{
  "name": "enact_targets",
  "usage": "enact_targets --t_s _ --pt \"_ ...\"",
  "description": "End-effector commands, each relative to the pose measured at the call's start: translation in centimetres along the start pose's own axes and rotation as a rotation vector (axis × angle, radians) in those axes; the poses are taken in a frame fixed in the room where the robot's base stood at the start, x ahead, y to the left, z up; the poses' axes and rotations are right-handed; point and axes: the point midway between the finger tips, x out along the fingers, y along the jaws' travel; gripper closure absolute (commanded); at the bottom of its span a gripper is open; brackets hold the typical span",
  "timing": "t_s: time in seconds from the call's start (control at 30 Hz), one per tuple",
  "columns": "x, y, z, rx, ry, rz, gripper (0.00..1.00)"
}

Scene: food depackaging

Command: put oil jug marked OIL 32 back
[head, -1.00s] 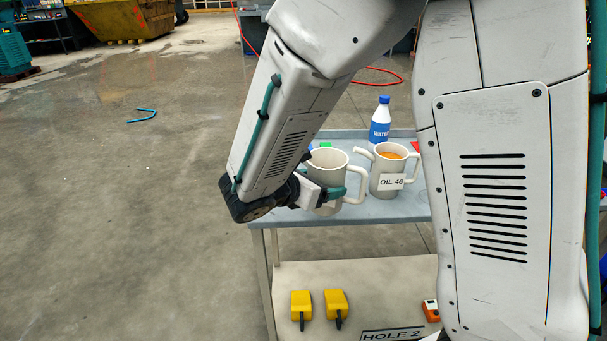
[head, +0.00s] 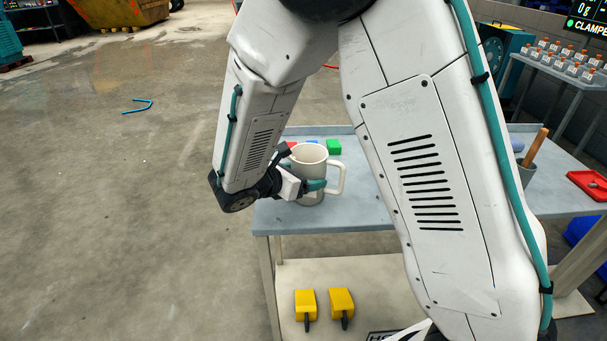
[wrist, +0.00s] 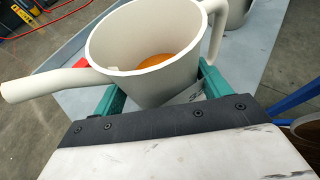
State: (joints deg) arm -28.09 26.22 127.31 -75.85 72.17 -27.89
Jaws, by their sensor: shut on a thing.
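A pale grey jug (head: 311,160) with a side handle is in my gripper (head: 306,187) over the left part of the blue-grey table top (head: 345,213). Whether its base touches the table cannot be told. In the wrist view, the same jug (wrist: 125,40) stands between the teal fingers (wrist: 160,92), with its spout to the left and handle at upper right. Orange liquid (wrist: 155,60) lies inside. Its label is mostly hidden by my gripper, so its number cannot be read.
Another pale vessel (wrist: 238,12) shows at the wrist view's top. A red tray (head: 588,184) and a grey pot (head: 525,175) are at right. Two yellow items (head: 342,302) sit on the lower shelf.

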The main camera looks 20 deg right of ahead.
Motion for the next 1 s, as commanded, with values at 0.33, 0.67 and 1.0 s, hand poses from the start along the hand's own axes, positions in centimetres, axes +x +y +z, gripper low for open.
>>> enact_targets --t_s 0.33,0.67,1.0 --pt "0.1 0.0 -0.3 0.001 0.0 0.0 0.21" --pt "0.1 0.0 -0.2 0.002 0.0 0.001 0.02" --pt "-4.3 0.1 0.1 0.002 0.0 0.006 0.02"
